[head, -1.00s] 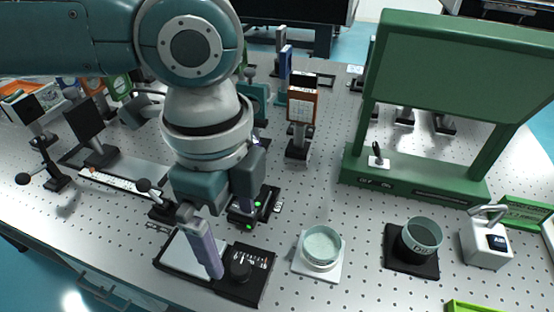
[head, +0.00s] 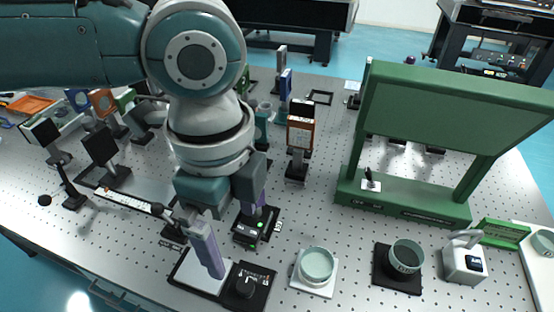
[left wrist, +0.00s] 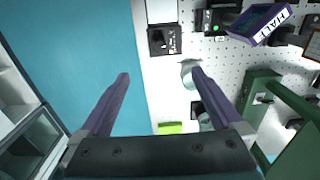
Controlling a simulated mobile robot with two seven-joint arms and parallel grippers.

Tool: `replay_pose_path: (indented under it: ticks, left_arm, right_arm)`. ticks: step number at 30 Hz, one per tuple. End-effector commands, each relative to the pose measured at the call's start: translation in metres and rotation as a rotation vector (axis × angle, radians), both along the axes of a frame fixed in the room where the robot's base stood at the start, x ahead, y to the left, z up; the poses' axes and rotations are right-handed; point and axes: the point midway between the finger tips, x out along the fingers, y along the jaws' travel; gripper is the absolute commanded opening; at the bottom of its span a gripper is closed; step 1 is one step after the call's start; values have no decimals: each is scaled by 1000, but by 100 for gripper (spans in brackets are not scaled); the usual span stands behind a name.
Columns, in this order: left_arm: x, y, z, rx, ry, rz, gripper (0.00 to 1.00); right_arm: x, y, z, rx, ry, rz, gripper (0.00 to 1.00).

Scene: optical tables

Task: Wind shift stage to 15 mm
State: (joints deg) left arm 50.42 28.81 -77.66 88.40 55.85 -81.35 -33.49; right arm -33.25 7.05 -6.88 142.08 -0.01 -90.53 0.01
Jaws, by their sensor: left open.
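A long stage with a white scale strip (head: 125,200) lies at the left of the table in the head view. A dark ball-ended handle (head: 157,210) shows at its near right end, close to my arm. The scale's reading is too small to tell. My left gripper (head: 238,240) is open and empty, its purple fingers wide apart, right of that handle. One finger hangs in front of a white pad beside a black dial box (head: 245,287). In the left wrist view the fingers (left wrist: 160,73) are apart with nothing between them. My right gripper is not in view.
A black unit with a green light (head: 250,230) stands behind the dial box. Right of it are a pale dish (head: 317,264), a dark-based cup (head: 405,257) and a large green frame (head: 400,205). Several upright optic mounts stand behind and left. The front table edge is near.

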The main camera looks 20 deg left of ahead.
Motion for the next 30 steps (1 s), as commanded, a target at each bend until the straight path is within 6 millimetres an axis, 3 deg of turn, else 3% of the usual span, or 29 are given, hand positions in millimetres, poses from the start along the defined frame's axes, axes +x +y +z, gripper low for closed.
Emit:
replay_pose_path:
  ticks: [1, 8, 11, 14, 16, 19, 23, 30]
  left_arm:
    - [-1, 0, 18, -1, 1, 0, 100]
    - [-5, -7, 33, -16, 3, -1, 100]
    - [-21, -30, 29, -76, 5, 10, 100]
    - [-45, -66, 30, -186, -2, 66, 100]
    - [-59, -89, 37, -277, -15, 152, 100]
    - [-72, -103, 50, -383, -39, 336, 100]
    - [-79, -86, 61, -449, -74, 635, 100]
    - [-100, -12, 62, -390, -152, 1101, 100]
  right_arm:
    - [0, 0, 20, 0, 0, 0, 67]
    - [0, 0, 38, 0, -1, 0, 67]
    - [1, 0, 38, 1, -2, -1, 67]
    - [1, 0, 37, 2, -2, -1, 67]
    - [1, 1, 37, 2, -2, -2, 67]
    - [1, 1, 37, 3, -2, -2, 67]
    - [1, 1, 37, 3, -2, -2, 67]
    - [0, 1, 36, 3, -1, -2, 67]
